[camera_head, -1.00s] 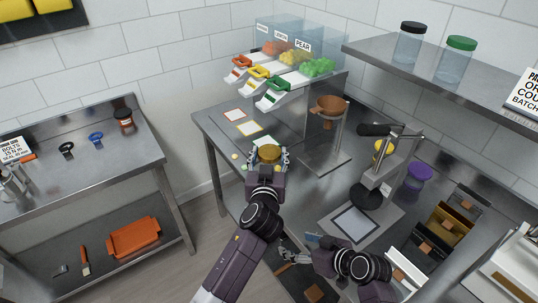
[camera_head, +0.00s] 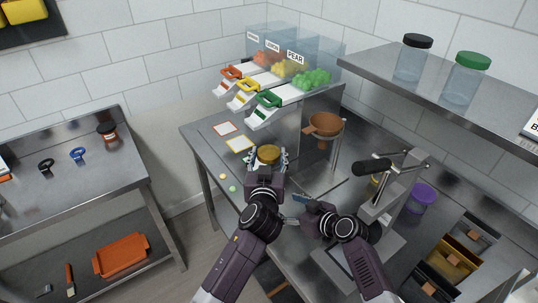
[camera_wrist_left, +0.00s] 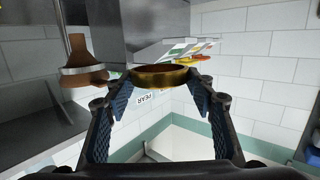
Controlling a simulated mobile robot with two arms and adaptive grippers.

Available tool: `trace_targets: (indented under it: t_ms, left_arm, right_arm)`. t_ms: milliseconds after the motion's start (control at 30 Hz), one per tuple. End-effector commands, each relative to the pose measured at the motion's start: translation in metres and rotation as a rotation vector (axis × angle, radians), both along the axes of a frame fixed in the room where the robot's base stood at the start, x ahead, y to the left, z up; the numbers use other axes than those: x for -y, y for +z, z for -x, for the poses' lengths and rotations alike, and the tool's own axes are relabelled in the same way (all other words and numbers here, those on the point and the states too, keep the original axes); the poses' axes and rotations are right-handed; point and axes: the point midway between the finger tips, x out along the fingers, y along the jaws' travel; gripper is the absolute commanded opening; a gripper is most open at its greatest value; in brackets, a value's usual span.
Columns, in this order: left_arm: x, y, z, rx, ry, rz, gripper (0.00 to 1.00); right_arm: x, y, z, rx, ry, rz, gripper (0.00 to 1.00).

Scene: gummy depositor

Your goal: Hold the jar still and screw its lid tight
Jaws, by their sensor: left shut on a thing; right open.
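A round gold lid (camera_head: 268,153) shows at my left gripper (camera_head: 267,162), near the left front part of the steel table. In the left wrist view the gold lid (camera_wrist_left: 160,76) spans between the two fingertips. I cannot tell how tightly the lid sits. My right gripper (camera_head: 297,210) is open, below and to the right of the left gripper, apart from the jar and lid.
A brown funnel (camera_head: 324,124) on a stand is behind and right of the jar. Candy dispensers (camera_head: 270,98) with coloured handles stand behind. A press (camera_head: 378,205) and a purple-lidded jar (camera_head: 421,195) are at right. Two clear jars (camera_head: 464,80) stand on the upper shelf. Coloured cards (camera_head: 240,144) lie left.

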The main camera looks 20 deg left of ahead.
Motion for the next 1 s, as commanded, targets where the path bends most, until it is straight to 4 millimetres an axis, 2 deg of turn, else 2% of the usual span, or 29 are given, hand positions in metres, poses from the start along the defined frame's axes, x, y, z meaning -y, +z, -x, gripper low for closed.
trace_targets:
  t_ms: [200, 433, 700, 1000]
  left_arm:
    - [0.0, 0.002, 0.0, 0.0, 0.0, 0.0, 0.07]
    - [0.0, -0.031, 0.0, -0.001, 0.0, 0.0, 0.07]
    - [0.0, -0.065, 0.0, 0.0, 0.0, 0.0, 0.07]
    - [0.0, -0.079, 0.0, 0.0, 0.0, 0.0, 0.07]
  right_arm:
    - [-0.018, -0.01, -0.012, -0.001, -0.001, 0.001, 0.64]
    - [-0.042, -0.034, -0.028, 0.001, 0.001, 0.002, 0.64]
    - [-0.058, -0.043, -0.04, 0.003, 0.0, 0.0, 0.64]
    - [-0.066, -0.045, -0.046, 0.002, -0.001, 0.001, 0.64]
